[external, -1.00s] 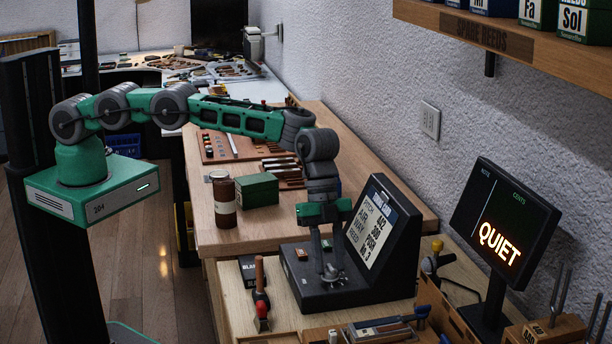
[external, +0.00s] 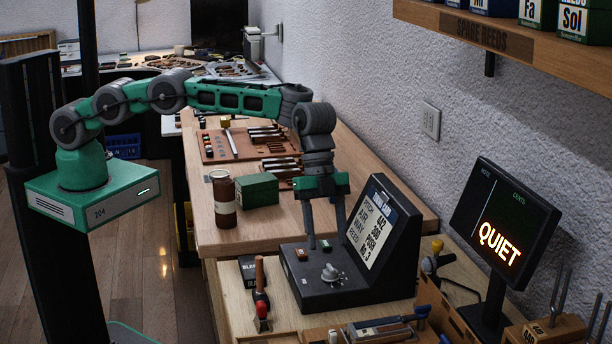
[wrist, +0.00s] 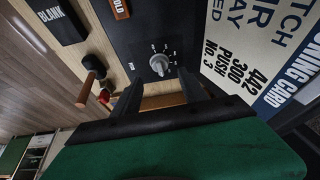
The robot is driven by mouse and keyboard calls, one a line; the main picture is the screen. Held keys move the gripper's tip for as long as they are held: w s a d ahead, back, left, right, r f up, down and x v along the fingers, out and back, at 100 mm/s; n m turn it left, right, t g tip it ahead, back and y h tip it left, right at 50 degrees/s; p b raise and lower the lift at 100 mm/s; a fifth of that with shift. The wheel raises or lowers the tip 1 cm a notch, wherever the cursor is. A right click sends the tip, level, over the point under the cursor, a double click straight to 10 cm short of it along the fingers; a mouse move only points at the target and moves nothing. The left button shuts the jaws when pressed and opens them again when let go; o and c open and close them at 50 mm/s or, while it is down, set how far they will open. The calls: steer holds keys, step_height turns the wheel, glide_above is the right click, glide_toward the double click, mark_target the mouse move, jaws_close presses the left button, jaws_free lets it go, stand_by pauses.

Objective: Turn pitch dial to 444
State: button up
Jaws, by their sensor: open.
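The pitch dial (external: 331,272) is a small grey knob on the flat top of a black console (external: 362,291). It also shows in the wrist view (wrist: 158,64), with small marks around it too tiny to read and its setting unclear. My gripper (external: 326,240) points down above the dial, apart from it. Its two fingers are spread and empty; in the wrist view (wrist: 161,78) they stand either side, just short of the knob. The console's tuning card (external: 370,230) reads pitch 442, air 300, way push, reed No. 3.
A dark display (external: 500,225) at right reads "QUIET". A red-tipped tool with a wooden handle (external: 261,290) lies left of the console. A brown jar (external: 223,200) and green box (external: 257,189) stand behind. Tuning forks (external: 560,300) stand at front right.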

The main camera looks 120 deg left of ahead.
steer(key=shift+v, duration=1.05)
